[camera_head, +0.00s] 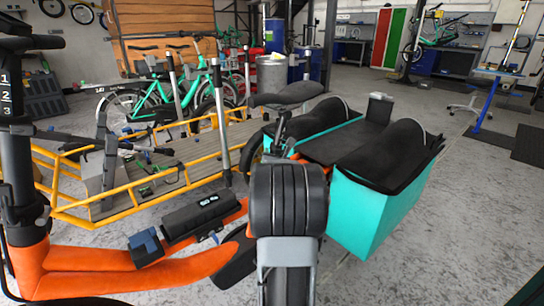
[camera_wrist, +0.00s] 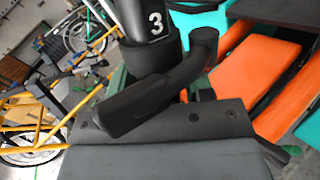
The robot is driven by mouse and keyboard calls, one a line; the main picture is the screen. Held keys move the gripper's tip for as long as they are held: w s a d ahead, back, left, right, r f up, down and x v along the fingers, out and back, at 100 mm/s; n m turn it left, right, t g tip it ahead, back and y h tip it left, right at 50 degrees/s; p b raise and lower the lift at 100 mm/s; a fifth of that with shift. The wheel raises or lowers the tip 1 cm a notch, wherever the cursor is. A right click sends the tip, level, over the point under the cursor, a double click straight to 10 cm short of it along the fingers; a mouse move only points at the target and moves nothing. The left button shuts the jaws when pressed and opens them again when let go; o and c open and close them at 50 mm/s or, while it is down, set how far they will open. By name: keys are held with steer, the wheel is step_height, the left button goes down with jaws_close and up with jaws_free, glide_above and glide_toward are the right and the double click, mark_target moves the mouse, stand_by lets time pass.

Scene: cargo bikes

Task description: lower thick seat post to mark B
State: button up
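A thick black post (camera_head: 6,88) with white numbers 1, 2 and 3 stands upright on the orange bike frame (camera_head: 110,272) at the left of the head view. Its top carries a dark part cut off by the picture edge. In the wrist view the post (camera_wrist: 141,22) shows a 3 just above a black collar (camera_wrist: 155,62). A black lever (camera_wrist: 125,106) sticks out from the collar. No mark B is readable in either view. A dark bolted plate fills the bottom of the wrist view, perhaps part of my gripper; fingertips cannot be made out.
A teal cargo box (camera_head: 372,212) with black covers stands right of centre. A yellow-railed cargo bed (camera_head: 95,212) lies behind the orange frame, with a silver post (camera_head: 221,125) upright there. Bare concrete floor (camera_head: 470,215) lies open at the right.

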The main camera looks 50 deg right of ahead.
steer(key=shift+o, duration=1.2)
steer(key=shift+s+a, duration=0.1)
steer(key=shift+s+a+r, duration=0.15)
steer(key=shift+s+a, duration=0.1)
steer(key=p+v, duration=0.3)
steer(key=v, duration=1)
